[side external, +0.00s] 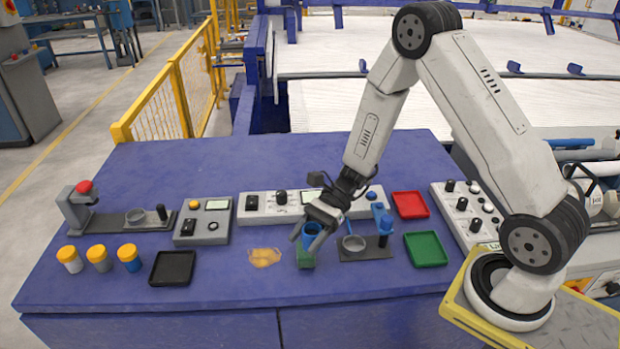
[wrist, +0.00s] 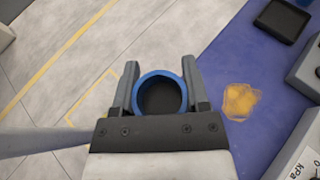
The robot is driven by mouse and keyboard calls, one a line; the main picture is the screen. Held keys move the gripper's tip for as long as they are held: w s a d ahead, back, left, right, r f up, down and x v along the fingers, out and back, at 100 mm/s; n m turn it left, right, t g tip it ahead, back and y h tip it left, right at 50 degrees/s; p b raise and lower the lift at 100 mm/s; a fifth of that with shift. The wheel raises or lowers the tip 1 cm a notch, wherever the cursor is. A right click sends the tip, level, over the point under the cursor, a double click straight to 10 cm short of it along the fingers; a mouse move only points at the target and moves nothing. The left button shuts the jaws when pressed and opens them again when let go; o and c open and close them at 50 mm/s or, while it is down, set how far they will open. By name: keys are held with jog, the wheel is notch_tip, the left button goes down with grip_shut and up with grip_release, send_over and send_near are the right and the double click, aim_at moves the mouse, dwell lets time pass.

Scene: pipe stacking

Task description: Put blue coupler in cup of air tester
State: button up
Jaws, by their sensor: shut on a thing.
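My gripper (side external: 307,241) is shut on the blue coupler (side external: 311,230), just above or at a small green block (side external: 306,259); I cannot tell if they touch. In the wrist view the coupler (wrist: 140,86) is a blue ring with a dark inside, between the two fingers of my gripper (wrist: 160,66). A grey cup (side external: 354,243) sits on a dark-based fixture (side external: 376,252) with a blue top, right of the gripper. Another grey cup (side external: 135,215) sits on a red-knobbed fixture (side external: 107,223) at far left. No readable label shows which is the air tester.
A red tray (side external: 410,205) and green tray (side external: 427,249) lie at right, a black tray (side external: 172,268) at left. Yellow-capped jars (side external: 99,257) stand at front left. A long white control panel (side external: 262,205) lies behind the gripper. An orange patch (side external: 264,257) marks the blue table.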

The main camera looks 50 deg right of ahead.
jog(key=shift+s, duration=0.15)
jog(key=s+d+f+n+g+h, duration=0.2)
jog(key=s+d+n+g+h, duration=0.2)
jog(key=s+n+g+h, duration=0.4)
jog(key=s+d+f+n+g+h, duration=0.2)
jog(key=s+d+n+g+h, duration=0.4)
jog(key=n, duration=0.3)
jog(key=w+d+r+n+t+h, duration=0.1)
jog(key=w+d+n+t+h, duration=0.25)
jog(key=d+n+h, duration=0.45)
jog(key=w+r+n+t+h, duration=0.1)
jog(key=w+n+t+h, duration=0.3)
jog(key=w+n+t, duration=0.5)
jog(key=shift+n+t+h, duration=0.4)
jog(key=shift+n+t, duration=0.35)
jog(key=shift+n, duration=0.25)
jog(key=shift+f, duration=2.9)
